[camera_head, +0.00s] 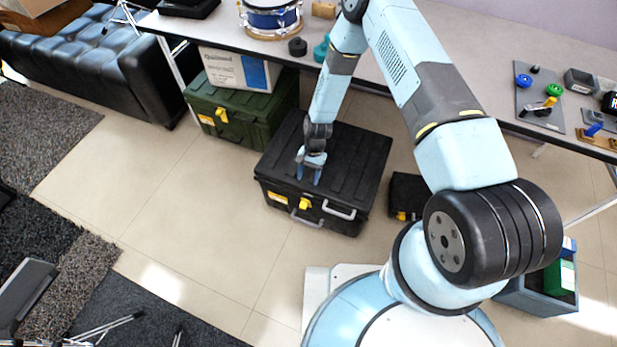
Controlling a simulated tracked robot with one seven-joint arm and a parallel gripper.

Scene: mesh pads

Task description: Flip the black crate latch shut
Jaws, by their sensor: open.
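The black crate (358,158) sits on the tiled floor in front of the long table, its lid down. On its front face are a yellow latch (304,204), a grey handle bar (339,210) and a second grey bar (306,219) near the latch. Whether the latch is fastened is too small to tell. My gripper (309,180) points down over the front edge of the lid, a little behind and above the yellow latch. Its two blue fingers are apart with nothing seen between them. Whether the fingertips touch the lid cannot be told.
A green crate (225,108) with a cardboard box (238,70) on it stands behind left. A smaller black case (405,195) lies close on the right. The table (440,50) edge runs behind. The floor (190,200) to the front left is clear.

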